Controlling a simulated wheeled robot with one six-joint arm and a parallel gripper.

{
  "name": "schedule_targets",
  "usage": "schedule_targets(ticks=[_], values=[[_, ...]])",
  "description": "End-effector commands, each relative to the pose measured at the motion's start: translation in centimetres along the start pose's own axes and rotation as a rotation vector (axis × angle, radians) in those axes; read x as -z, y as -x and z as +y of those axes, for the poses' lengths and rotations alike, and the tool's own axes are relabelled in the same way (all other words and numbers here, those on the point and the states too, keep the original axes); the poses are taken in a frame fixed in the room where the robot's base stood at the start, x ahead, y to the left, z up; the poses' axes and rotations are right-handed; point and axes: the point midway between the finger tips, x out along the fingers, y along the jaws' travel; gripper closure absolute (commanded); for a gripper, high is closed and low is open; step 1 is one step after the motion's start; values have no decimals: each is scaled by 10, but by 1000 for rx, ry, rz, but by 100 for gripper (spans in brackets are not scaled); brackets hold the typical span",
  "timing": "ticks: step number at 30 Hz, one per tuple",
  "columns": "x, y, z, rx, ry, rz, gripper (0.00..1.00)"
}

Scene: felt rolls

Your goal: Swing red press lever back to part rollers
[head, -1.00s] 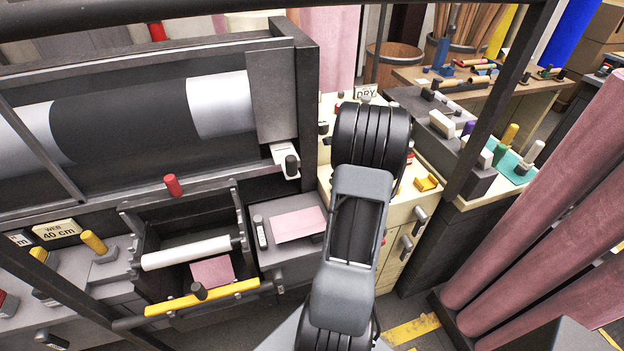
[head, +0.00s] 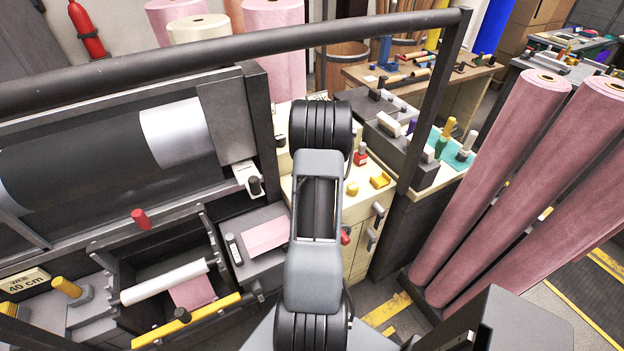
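A red knob (head: 140,218), which looks like the handle of the press lever, stands at the front edge of the big roller machine (head: 250,110) at left. Its lower part and any link to the rollers are hard to make out. A dark roller with a pale band (head: 175,133) lies in the machine behind the knob. Below it, a white roller (head: 163,282) spans a dark open frame with a yellow bar (head: 200,318) in front. My arm rises through the middle of the view, right of the knob. My gripper does not show.
A dark rail crosses the top, with a post at right. Pink felt rolls (head: 500,170) lean at right. A cream drawer cabinet (head: 365,210) stands behind my arm, and a grey block with a pink sheet (head: 265,235) stands to its left. Floor shows at lower right.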

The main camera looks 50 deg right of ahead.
Motion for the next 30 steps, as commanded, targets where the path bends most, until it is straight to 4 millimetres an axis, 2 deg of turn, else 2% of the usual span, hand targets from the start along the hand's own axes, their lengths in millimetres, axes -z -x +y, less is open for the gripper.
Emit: schedule_targets(ticks=[14, 15, 23, 30], values=[[-1, -1, 1, 5, -10, -1, 100], [-1, -1, 1, 5, -10, -1, 72], [-1, 0, 0, 4, -10, -1, 47], [-1, 0, 0, 4, -10, -1, 47]])
